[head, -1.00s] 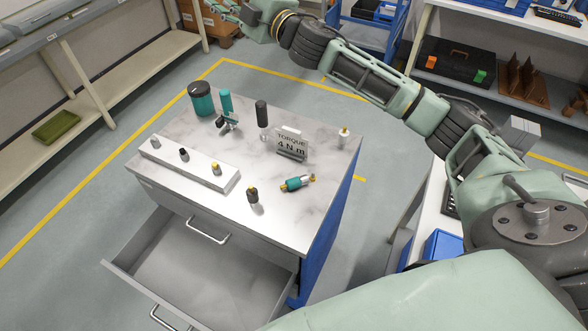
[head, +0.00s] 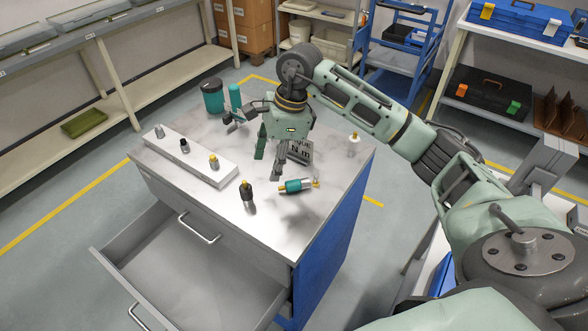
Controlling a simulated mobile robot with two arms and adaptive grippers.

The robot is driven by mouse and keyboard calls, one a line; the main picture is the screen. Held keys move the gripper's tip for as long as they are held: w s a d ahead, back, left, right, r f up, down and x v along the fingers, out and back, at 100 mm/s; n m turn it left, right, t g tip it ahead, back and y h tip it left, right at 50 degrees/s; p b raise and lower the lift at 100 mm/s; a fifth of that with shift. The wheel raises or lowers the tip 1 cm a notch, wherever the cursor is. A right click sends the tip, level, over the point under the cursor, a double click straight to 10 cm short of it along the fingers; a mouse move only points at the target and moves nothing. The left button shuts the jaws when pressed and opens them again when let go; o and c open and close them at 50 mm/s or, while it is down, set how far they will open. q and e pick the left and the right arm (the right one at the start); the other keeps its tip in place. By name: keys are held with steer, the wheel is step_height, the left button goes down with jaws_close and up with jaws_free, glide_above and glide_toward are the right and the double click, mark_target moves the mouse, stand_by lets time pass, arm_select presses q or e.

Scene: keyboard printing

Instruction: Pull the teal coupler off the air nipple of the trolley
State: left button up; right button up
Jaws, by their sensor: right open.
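The teal coupler (head: 293,186) is on the trolley top near its right front, with a brass-coloured fitting (head: 315,183) at its right end. The picture is too small to tell how the two are joined. The trolley (head: 330,240) has a pale marbled top and blue side. My right gripper (head: 270,158) is open and empty, pointing down over the trolley top. It is behind and to the left of the coupler, apart from it. My left gripper is not in view.
A black fitting with a yellow tip (head: 247,195) stands left of the coupler. A long block with several fittings (head: 190,155) lies at left. The front drawer (head: 190,270) is open. A white fitting (head: 354,138) stands at back right.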

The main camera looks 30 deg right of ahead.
mark_target(296, 181)
steer(key=d+h, duration=0.1)
steer(key=s+d+f, duration=0.1)
steer(key=d, duration=0.1)
steer(key=d+h, duration=0.1)
steer(key=d, duration=0.1)
steer(key=shift+s+d+f+g+h, duration=0.15)
steer(key=shift+s+f+g+h, duration=0.1)
steer(key=shift+s+g+h, duration=0.1)
arm_select(q)
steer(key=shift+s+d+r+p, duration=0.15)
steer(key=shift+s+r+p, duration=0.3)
steer(key=shift+p, duration=0.2)
arm_select(e)
steer(key=shift+w+f, duration=0.15)
steer(key=shift+f, duration=3.65)
jaws_close()
steer(key=c, duration=0.7)
jaws_free()
jaws_close()
steer(key=shift+r, duration=0.15)
